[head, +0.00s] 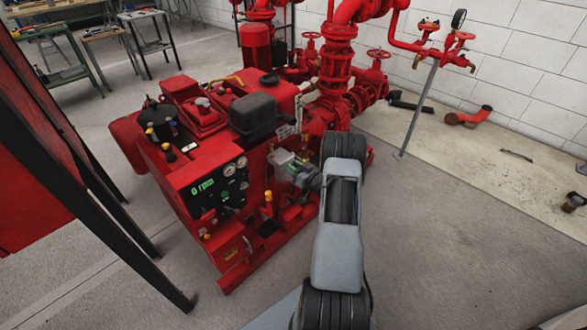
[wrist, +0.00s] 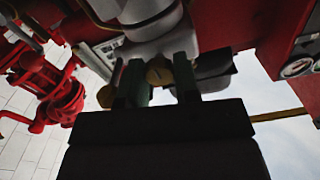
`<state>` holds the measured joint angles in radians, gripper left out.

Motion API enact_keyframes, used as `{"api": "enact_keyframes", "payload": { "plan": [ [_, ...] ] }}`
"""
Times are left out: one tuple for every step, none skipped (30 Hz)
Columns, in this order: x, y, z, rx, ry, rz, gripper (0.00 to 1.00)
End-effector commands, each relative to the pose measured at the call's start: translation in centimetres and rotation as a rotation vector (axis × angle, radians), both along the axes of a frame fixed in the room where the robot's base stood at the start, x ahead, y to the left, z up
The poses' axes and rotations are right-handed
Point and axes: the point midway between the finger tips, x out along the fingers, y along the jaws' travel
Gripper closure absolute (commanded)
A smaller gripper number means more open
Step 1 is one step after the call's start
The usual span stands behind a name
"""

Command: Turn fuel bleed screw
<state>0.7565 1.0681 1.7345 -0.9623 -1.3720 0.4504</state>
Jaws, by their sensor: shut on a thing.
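In the wrist view, my gripper (wrist: 160,74) has its two dark fingers on either side of a small brass-coloured screw head (wrist: 158,70), which looks like the fuel bleed screw. The fingers are shut on it. The screw sits just below a pale grey cylindrical housing (wrist: 150,20). A second round brass-coloured piece (wrist: 105,96) shows just left of the fingers. In the head view, my gripper reaches the side of the red engine unit (head: 185,165), right of its gauge panel; the screw itself cannot be made out there.
The control panel (head: 218,190) has gauges and a green "0 rpm" display. Red pipes and valves (head: 340,70) stand behind the unit. A grey post (head: 418,112) stands to the right. A dark-framed red structure (head: 40,130) is at left. The floor at right is mostly clear.

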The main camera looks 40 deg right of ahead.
Motion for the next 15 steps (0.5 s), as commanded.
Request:
{"api": "enact_keyframes", "payload": {
  "plan": [
    [-0.01, 0.00, -0.19, -0.015, -0.003, 0.000, 0.94],
    [-0.01, 0.00, -0.22, -0.029, -0.005, 0.000, 0.94],
    [-0.01, 0.00, -0.25, -0.047, -0.009, 0.000, 0.94],
    [-0.01, 0.00, -0.28, -0.065, -0.012, 0.000, 0.94],
    [-0.01, 0.00, -0.32, -0.083, -0.015, 0.000, 0.94],
    [-0.01, 0.00, -0.38, -0.111, -0.020, 0.000, 0.94],
    [-0.01, 0.01, -0.40, -0.135, -0.025, 0.001, 0.94],
    [0.00, 0.00, -0.40, -0.159, -0.030, 0.001, 0.94],
    [0.00, 0.01, -0.45, -0.193, -0.036, 0.001, 0.94],
    [-0.01, 0.02, -0.48, -0.220, -0.041, 0.001, 0.94],
    [-0.01, 0.02, -0.49, -0.249, -0.046, 0.001, 0.94],
    [-0.01, 0.03, -0.51, -0.286, -0.053, 0.001, 0.94],
    [-0.02, 0.03, -0.53, -0.315, -0.058, 0.001, 0.94],
    [0.00, 0.02, -0.52, -0.343, -0.063, 0.001, 0.94],
    [-0.01, 0.03, -0.53, -0.381, -0.070, 0.001, 0.94]
  ]
}}
